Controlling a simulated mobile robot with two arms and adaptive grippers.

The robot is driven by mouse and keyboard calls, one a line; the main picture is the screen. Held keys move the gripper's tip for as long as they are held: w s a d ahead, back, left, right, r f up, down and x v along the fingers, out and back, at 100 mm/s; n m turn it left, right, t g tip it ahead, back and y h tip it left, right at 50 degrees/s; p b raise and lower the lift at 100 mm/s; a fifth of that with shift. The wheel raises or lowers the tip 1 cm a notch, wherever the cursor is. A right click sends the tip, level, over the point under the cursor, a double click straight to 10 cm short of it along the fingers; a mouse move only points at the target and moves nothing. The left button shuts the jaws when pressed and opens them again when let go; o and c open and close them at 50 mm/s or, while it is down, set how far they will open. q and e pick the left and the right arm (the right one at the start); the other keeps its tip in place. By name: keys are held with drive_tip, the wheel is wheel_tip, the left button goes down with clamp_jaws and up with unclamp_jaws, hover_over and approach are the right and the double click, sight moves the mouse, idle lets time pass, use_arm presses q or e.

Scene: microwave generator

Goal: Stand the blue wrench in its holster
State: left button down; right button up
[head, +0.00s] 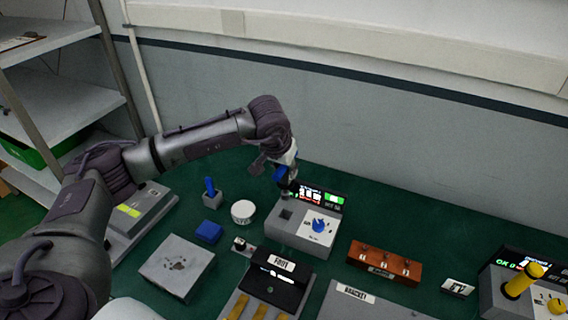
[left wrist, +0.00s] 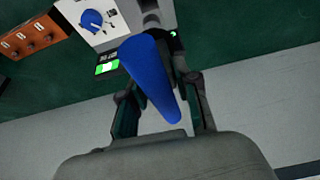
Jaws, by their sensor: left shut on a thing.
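My left gripper (head: 284,172) is shut on a blue handle, which I take to be the blue wrench (left wrist: 150,72). The gripper is above the grey box with a dark square opening, near its display. In the left wrist view the thick blue handle lies between the two fingers (left wrist: 160,110). The wrench's far end is hidden, so I cannot tell whether it touches the box. A small grey block (head: 213,201), possibly the holster, stands further left with a blue upright piece (head: 210,186) in it. My right gripper is not in view.
The grey box (head: 290,237) has a blue dial (head: 319,225) and a lit display (head: 333,198). A white round thing (head: 243,211) and a blue block (head: 209,232) lie left of it. A brown block (head: 385,262) stands to the right. Green tabletop is bare along the wall.

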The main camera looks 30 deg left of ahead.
sight(285, 183)
use_arm(q)
drive_tip(key=shift+d+f, duration=0.25)
drive_tip(key=shift+f, duration=0.15)
drive_tip(key=shift+f+b, duration=0.3)
drive_tip(key=shift+b, duration=0.05)
drive_tip(key=shift+a+f+b, duration=0.2)
drive_tip(key=shift+f+b, duration=0.25)
drive_tip(key=shift+f, duration=0.6)
drive_tip(key=shift+f+b, duration=0.55)
drive_tip(key=shift+f, duration=0.7)
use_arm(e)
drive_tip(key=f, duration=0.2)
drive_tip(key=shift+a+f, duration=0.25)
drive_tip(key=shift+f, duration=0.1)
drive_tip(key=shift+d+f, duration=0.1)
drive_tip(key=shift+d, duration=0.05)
use_arm(q)
drive_tip(key=shift+s+d+f+b, duration=0.1)
drive_tip(key=shift+f+b, duration=0.05)
drive_tip(key=shift+b, duration=0.2)
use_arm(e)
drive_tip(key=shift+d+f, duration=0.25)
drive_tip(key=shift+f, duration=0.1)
use_arm(q)
drive_tip(key=shift+b, duration=0.35)
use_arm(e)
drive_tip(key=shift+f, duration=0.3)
